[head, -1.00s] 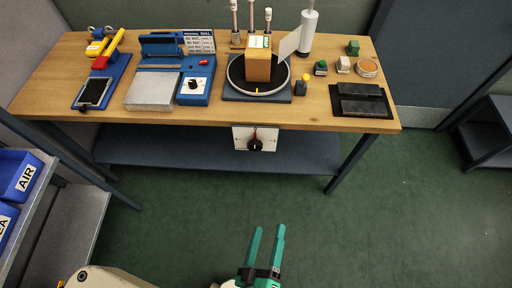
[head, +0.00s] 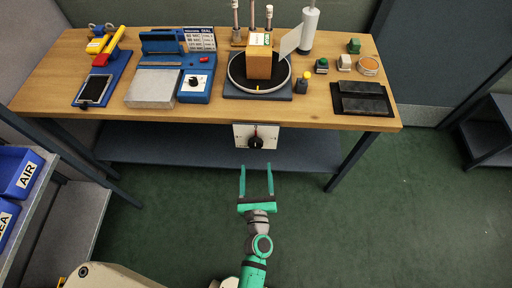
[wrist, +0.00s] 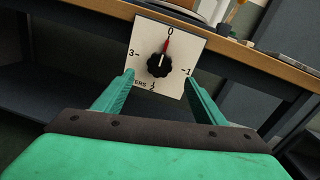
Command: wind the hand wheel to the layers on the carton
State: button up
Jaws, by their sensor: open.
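The hand wheel is a black knob (head: 256,142) with a red pointer on a white plate (head: 241,130) at the table's front edge. In the wrist view the knob (wrist: 159,66) faces me, and its pointer is at 0; the plate (wrist: 190,47) also bears 3, 1 and a lower mark partly hidden. My gripper (head: 256,167) is open and empty, just below and in front of the knob; its fingers (wrist: 158,88) flank it without touching. The carton (head: 258,64) is an orange-brown box on a round black turntable (head: 233,84); its layer marking is too small to read.
A wooden table (head: 330,110) bears the turntable, a blue device with a dial (head: 194,83), a blue board with a screen (head: 95,89) and black blocks (head: 361,98). A dark shelf (head: 180,149) lies beneath. Green floor is clear in front.

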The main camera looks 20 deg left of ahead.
aim_at(256, 146)
jog(key=x, duration=1)
jog(key=shift+w, duration=0.1)
jog(key=c, duration=1)
jog(key=shift+c, duration=0.2)
